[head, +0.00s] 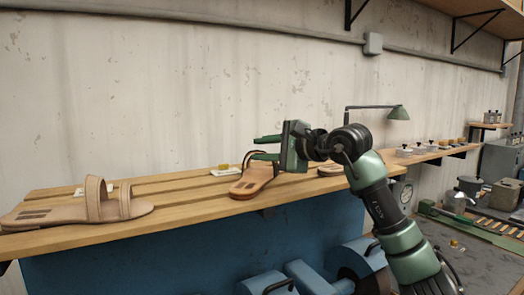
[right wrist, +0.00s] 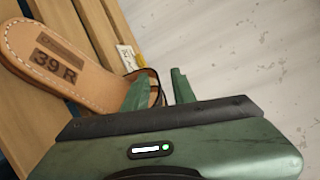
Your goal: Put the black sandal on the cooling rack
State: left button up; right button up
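A sandal (head: 252,180) with a tan footbed and thin black straps lies on the slatted wooden bench top (head: 185,208). In the right wrist view the sandal (right wrist: 62,62) shows "39 R" on its footbed. My right gripper (head: 266,147) is at its strap end, fingers apart. In the right wrist view one finger of the right gripper (right wrist: 160,88) overlaps the black strap and the other stands clear of it; I cannot tell whether they touch the strap. No separate cooling rack can be made out for certain. My left gripper is not in view.
A tan sandal (head: 95,208) with wide straps lies at the bench's left. Small labelled cards with yellow pieces (head: 226,168) lie along the back. A green lamp (head: 398,113) stands farther right. Pots (head: 470,186) and a slatted surface (head: 490,212) are at far right. Blue machinery (head: 310,278) sits below.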

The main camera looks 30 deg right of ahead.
jog(key=b+v, duration=0.4)
jog(key=v, duration=0.8)
jog(key=shift+f, duration=0.1)
